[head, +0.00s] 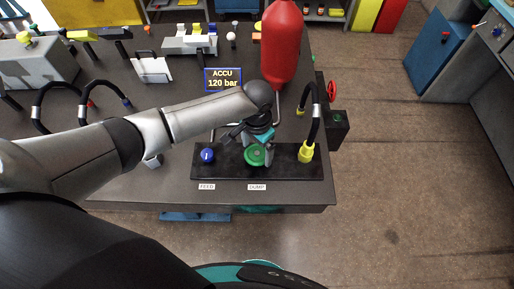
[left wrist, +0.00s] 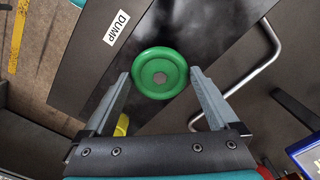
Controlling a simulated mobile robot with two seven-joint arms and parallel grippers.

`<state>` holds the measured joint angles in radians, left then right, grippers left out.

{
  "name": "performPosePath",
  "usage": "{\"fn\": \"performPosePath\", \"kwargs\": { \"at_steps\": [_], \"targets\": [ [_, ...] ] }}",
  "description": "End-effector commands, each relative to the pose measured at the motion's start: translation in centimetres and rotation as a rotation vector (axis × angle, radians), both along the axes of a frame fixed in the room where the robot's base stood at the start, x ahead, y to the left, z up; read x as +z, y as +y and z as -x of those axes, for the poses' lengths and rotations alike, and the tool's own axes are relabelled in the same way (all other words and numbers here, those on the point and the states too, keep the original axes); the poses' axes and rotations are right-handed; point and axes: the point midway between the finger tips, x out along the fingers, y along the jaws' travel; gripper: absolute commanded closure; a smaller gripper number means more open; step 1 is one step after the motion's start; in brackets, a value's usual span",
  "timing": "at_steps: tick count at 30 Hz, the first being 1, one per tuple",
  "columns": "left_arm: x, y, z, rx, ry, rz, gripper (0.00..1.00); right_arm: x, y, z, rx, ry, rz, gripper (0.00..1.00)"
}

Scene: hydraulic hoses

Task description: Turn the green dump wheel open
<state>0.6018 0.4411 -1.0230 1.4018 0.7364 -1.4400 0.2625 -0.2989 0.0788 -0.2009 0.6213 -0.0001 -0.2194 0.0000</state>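The green dump wheel (head: 256,156) sits on a black panel (head: 225,172) near the bench's front edge, behind the DUMP label (head: 257,187). The wheel also shows in the left wrist view (left wrist: 160,73) beside its DUMP label (left wrist: 117,28). My left gripper (head: 261,151) is over the wheel, pointing down. In the left wrist view its two fingers (left wrist: 160,76) are spread on either side of the wheel's rim, with a narrow gap seeming to show at each fingertip. A display (head: 223,80) reads ACCU 120 bar. My right gripper is out of view.
A blue knob (head: 208,155) stands left of the wheel, and a yellow hose fitting (head: 306,152) with a black hose stands right. A red cylinder (head: 282,45) rises behind. A red handwheel (head: 332,92) is at the bench's right side. The floor to the right is clear.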

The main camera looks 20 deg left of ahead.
Motion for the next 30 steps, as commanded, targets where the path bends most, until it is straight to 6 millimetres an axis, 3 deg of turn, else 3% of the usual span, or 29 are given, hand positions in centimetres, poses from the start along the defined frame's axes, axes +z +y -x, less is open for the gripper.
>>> {"fn": "performPosePath", "kwargs": {
  "at_steps": [2, 15, 30],
  "targets": [
    [0.0, 0.0, 0.0, 0.000, 0.000, 0.000, 0.17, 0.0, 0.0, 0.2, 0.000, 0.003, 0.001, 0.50],
    [0.0, 0.0, 0.0, 0.000, 0.000, 0.000, 0.64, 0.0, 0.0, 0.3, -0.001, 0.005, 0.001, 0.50],
    [0.3, -0.1, 0.0, -0.152, 0.002, 0.001, 0.64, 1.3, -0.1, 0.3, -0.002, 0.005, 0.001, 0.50]
  ]
}}
